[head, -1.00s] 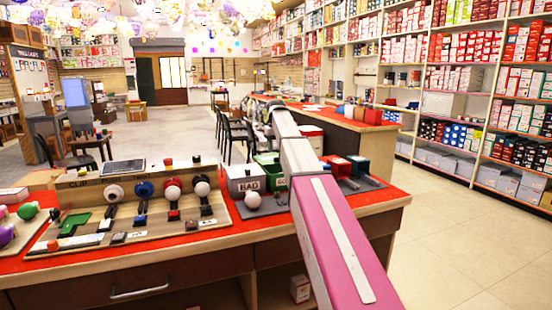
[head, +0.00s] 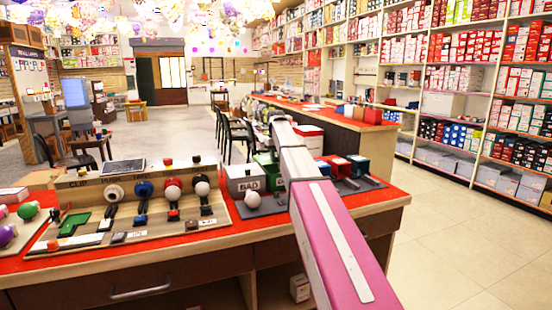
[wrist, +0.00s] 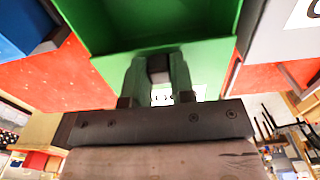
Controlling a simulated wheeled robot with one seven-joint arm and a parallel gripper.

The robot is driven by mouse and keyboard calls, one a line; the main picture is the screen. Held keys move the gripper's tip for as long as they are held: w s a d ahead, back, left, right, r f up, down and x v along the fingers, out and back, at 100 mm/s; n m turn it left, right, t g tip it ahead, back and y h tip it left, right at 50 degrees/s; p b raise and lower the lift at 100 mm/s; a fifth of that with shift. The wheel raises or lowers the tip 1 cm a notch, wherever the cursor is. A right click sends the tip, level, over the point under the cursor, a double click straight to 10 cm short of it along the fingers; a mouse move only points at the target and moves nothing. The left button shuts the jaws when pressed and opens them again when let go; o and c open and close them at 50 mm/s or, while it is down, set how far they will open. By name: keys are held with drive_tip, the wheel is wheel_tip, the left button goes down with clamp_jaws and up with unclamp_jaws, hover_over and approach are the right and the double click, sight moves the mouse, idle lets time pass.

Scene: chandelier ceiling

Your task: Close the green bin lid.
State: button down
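The green bin (head: 266,159) stands on the red-topped counter, just right of the grey bin marked BAD, and is largely hidden behind my arm in the head view. In the wrist view the green bin (wrist: 150,48) fills the upper middle, with a dark green inner area and a lighter edge strip. My gripper (wrist: 159,68) is in front of that strip, its two fingers apart. A small grey block shows between the fingertips; I cannot tell whether they touch it. A white label shows through the gap. The lid is not clearly seen. My arm hides the gripper in the head view.
A wooden rack (head: 140,205) with coloured knobs fills the counter's left. Open floor lies at right.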

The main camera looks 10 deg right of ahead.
drive_tip(key=s+d, duration=0.2)
drive_tip(key=s, duration=0.9)
drive_tip(key=c, duration=1)
unclamp_jaws()
drive_tip(key=shift+d, duration=0.1)
drive_tip(key=shift+o, duration=0.2)
